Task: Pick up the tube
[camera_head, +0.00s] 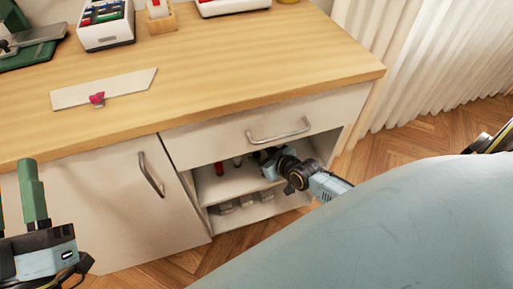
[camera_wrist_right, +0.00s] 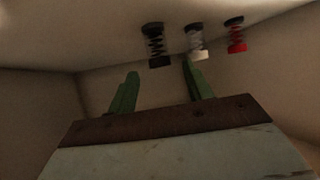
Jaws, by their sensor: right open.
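No object is clearly a plain tube. Three small coil-like pieces with dark ends show in the right wrist view: a black one (camera_wrist_right: 155,46), a white one (camera_wrist_right: 196,42) and a red one (camera_wrist_right: 236,36). In the head view, a red piece (camera_head: 219,169) stands on the shelf inside the open cabinet compartment. My right gripper (camera_head: 261,159) reaches into that compartment from the right. Its green fingers (camera_wrist_right: 161,84) are apart with nothing held; the black piece appears between them and the white one by the right fingertip. My left gripper (camera_head: 17,200) is open and empty at the far left.
The wooden worktop (camera_head: 230,85) is above the compartment, with a flat pale piece (camera_head: 125,87) on it. A drawer (camera_head: 220,138) is directly above the opening. A closed door (camera_head: 110,205) is left of it. A lower shelf holds grey items (camera_head: 240,202).

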